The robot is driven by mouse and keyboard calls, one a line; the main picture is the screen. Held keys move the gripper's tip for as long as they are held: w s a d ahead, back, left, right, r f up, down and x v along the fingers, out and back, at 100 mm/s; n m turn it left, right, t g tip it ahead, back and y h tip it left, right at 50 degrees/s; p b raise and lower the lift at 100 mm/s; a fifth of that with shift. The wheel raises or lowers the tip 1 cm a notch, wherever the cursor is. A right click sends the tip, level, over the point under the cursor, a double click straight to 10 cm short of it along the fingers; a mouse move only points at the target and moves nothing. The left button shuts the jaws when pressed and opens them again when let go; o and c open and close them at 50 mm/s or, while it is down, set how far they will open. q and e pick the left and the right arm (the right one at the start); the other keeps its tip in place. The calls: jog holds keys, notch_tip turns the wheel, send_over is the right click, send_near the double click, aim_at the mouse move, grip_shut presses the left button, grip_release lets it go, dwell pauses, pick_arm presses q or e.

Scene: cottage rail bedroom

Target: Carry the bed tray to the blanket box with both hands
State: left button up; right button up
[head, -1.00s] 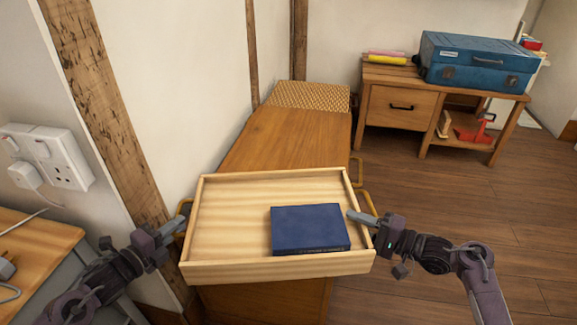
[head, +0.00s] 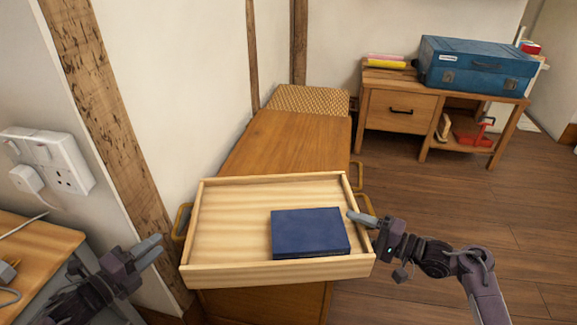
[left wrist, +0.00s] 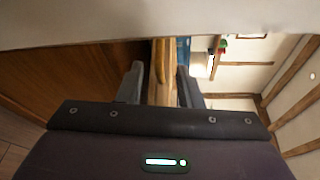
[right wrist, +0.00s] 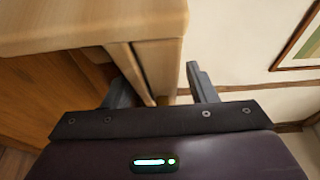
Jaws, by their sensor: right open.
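The pale wooden bed tray (head: 225,230) lies level across the near end of the long brown blanket box (head: 285,140) and overhangs its sides. A dark blue book (head: 309,232) lies in the tray's right half. My left gripper (head: 153,251) is open and empty, apart from the tray's left brass handle (head: 181,222). My right gripper (head: 362,219) is open at the tray's right side, close to the right brass handle (head: 369,200). Pale wood of the tray fills the upper left of the right wrist view (right wrist: 90,25).
A woven panel (head: 308,99) covers the box's far end. A wooden desk (head: 400,105) with a blue case (head: 475,68) stands at the back right. A wall and timber post (head: 105,130) stand close on the left, with a side table (head: 35,245) below. Floor is clear right.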

pick_arm(q)
jog(key=v, duration=0.4)
jog(key=shift+s+a, duration=0.25)
jog(key=shift+s, duration=0.05)
pick_arm(e)
jog(key=v, duration=1.2)
pick_arm(q)
jog(key=shift+d, duration=0.15)
pick_arm(e)
jog(key=shift+d, duration=0.2)
